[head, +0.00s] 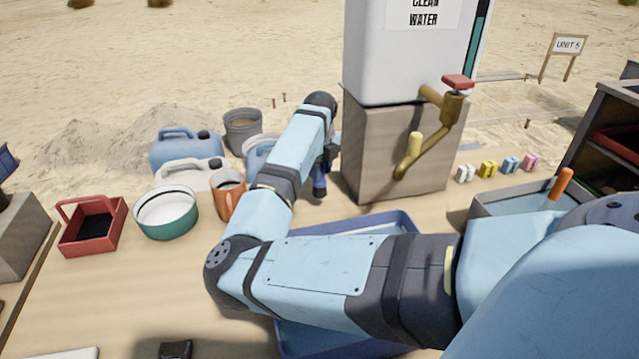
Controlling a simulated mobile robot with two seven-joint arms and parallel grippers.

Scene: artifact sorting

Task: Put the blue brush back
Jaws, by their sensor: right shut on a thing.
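My right arm reaches in from the right, bends at the left and extends toward the back. My right gripper (328,156) points down just left of the grey stone block. It is small and dark in the picture, partly hidden by my wrist. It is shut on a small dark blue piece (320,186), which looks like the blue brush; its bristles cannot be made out. The piece hangs at or just above the table, and I cannot tell whether it touches. My left gripper is not in view.
A white water tank (405,60) with a brass tap (430,135) stands on the block (375,160). Left are an orange mug (231,203), a green bowl (166,222), a red caddy (112,235) and jerrycans (185,150). A blue tray (400,219) lies under my arm. A grey basin (490,203) is right.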

